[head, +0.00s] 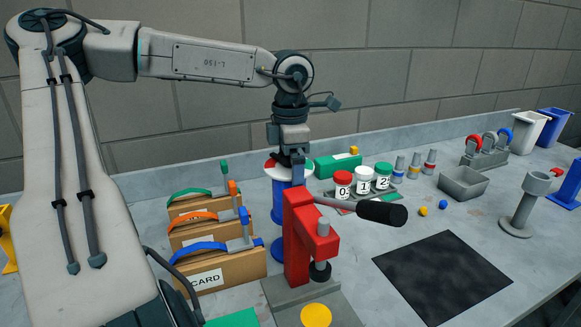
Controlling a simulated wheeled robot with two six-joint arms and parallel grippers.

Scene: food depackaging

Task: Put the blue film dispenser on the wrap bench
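Several blue things show, and I cannot tell for certain which is the blue film dispenser. A brown card box with a blue curved strip (200,249) stands at the front of a row of similar boxes. A blue column (281,196) with a red and white top stands behind the red press. A blue ring (506,135) sits in a grey rack at the back right. My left gripper (297,176) points down by the column's top, behind the press; its fingertips are partly hidden. My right gripper is out of view. No wrap bench is clearly identifiable.
The red lever press (298,240) with a black handle stands front centre. Lidded jars (363,180) and a green box (337,165) are behind it. A black mat (442,277) lies bare at the front right. A grey tray (463,184) and a grey stand (524,205) are beyond it.

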